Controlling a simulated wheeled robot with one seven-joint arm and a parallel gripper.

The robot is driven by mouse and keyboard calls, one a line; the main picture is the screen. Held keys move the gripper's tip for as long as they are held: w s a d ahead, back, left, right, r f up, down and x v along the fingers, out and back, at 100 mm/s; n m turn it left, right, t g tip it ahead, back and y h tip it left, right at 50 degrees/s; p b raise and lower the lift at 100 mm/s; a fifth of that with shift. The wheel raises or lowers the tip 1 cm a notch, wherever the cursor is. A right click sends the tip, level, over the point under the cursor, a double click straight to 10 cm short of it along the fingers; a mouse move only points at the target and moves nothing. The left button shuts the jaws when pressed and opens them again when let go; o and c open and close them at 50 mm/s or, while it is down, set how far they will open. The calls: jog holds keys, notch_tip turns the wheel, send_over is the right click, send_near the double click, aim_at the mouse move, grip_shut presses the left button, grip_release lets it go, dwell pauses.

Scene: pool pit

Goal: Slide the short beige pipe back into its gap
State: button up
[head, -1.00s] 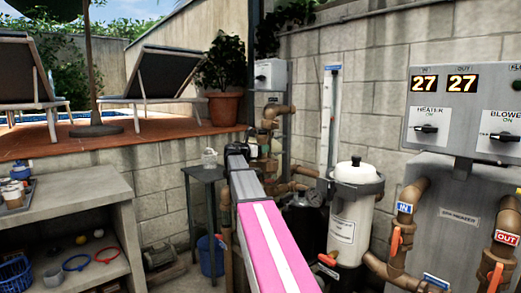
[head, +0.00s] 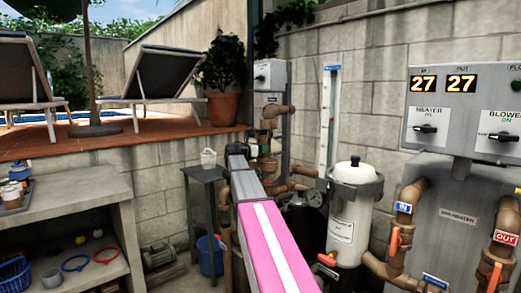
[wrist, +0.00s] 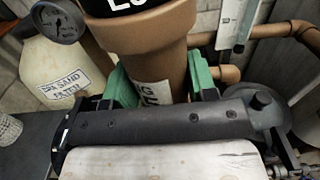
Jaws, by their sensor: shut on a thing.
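In the wrist view, my gripper (wrist: 160,90) has green finger pads on both sides of a tan-brown pipe piece (wrist: 150,48), which I take to be the short beige pipe. The gripper is shut on it. The piece has a wide collar at the top and a white label lower down, partly hidden by the gripper body. A black part with white lettering sits above the collar. In the head view, my arm hides most of the gripper and this pipe. I cannot make out the gap in either view.
A cream sand filter tank (wrist: 52,75) with a round gauge (wrist: 57,20) stands close at left. Brown pipework (head: 274,112) runs along the block wall. A white canister (head: 354,200) and grey heater cabinet (head: 450,225) stand at right. A dark small table (head: 205,174) is left of my arm.

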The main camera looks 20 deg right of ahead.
jog(key=shift+x, duration=2.2)
dwell(0.7)
jog(key=shift+w+d, duration=0.15)
jog(key=shift+d, duration=0.3)
jog(key=shift+c, duration=1.1)
jog(key=shift+c, duration=0.9)
jog(key=shift+d, duration=0.1)
jog(key=shift+f, duration=0.15)
jog(key=shift+f, duration=0.1)
jog(key=o, duration=1.3)
jog(key=shift+o, duration=0.6)
jog(key=shift+a, duration=0.25)
